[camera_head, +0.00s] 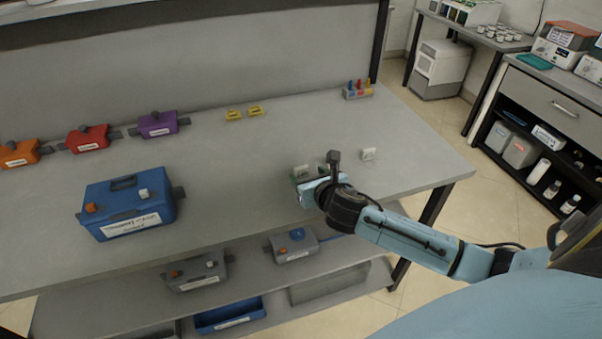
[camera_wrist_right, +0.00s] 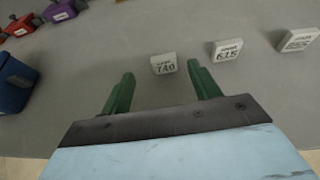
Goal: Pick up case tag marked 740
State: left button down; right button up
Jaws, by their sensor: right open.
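In the right wrist view, the white case tag marked 740 (camera_wrist_right: 164,64) stands on the grey table between and just beyond the fingertips of my right gripper (camera_wrist_right: 162,78). The gripper is open, with green fingers apart and nothing between them. To its right are a tag that looks like 615 (camera_wrist_right: 228,49) and another tag (camera_wrist_right: 297,40), hard to read. In the head view, my right gripper (camera_head: 300,178) is low over the table, partly hidden by my wrist. A white tag (camera_head: 302,169) shows by its fingers and another (camera_head: 368,154) lies to the right. My left gripper is not in view.
A blue case (camera_head: 128,220) stands on the table at left. Orange (camera_head: 20,153), red (camera_head: 88,139) and purple (camera_head: 157,124) cases sit behind it. Yellow pieces (camera_head: 244,113) and a small block with coloured pegs (camera_head: 358,90) are at the back. The table's middle is clear.

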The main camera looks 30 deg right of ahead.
aim_at(302, 169)
jog(key=shift+f+b+x, duration=0.2)
jog(key=shift+b+x, duration=0.35)
jog(key=shift+x, duration=3.15)
jog(key=shift+s+d, duration=0.15)
jog(key=shift+d, duration=0.05)
jog(key=c, duration=1.1)
jog(key=shift+o, duration=0.2)
